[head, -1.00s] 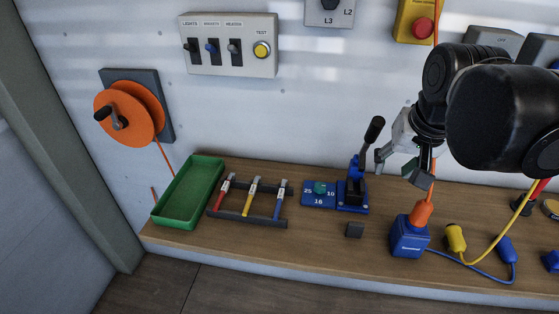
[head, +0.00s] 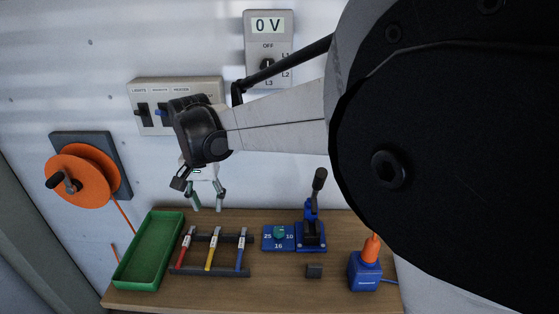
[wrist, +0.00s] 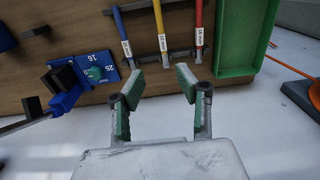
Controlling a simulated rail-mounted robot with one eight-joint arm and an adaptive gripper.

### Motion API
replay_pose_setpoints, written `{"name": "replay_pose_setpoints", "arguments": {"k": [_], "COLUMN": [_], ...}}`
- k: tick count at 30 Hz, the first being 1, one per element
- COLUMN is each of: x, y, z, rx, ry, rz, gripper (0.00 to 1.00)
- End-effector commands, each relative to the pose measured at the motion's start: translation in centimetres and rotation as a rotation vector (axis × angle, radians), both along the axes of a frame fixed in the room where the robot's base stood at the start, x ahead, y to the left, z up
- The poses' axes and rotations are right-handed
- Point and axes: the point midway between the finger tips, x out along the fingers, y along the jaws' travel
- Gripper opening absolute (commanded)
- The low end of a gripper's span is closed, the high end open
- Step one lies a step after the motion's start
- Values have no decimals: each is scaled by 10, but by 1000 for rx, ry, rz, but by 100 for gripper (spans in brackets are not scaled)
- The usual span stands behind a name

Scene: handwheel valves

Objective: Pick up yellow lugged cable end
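The yellow lugged cable end (head: 212,251) lies in the middle of a dark rack (head: 224,271), between a red cable end (head: 184,249) and a blue one (head: 241,254). Each has a white label. In the wrist view the yellow cable end (wrist: 161,28) shows just beyond my fingertips, near the middle. My gripper (head: 207,206) hangs above the rack, apart from it. In the wrist view my gripper (wrist: 162,80) is open with nothing between its green-padded fingers.
A green tray (head: 151,252) stands left of the rack. A blue lever press (head: 311,228), a blue die plate (head: 279,238) and a small dark block (head: 314,270) are to the right. An orange reel (head: 82,176) and a switch panel (head: 155,103) are on the wall.

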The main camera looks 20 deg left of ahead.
Motion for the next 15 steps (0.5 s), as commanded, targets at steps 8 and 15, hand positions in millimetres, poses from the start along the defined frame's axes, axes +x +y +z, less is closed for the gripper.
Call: {"name": "replay_pose_setpoints", "arguments": {"k": [8,15], "x": [-14,-14], "y": [16,15], "z": [-23,-67], "rx": [-23,-23], "ry": [20,19], "rz": [-3,-3], "gripper": [33,33]}}
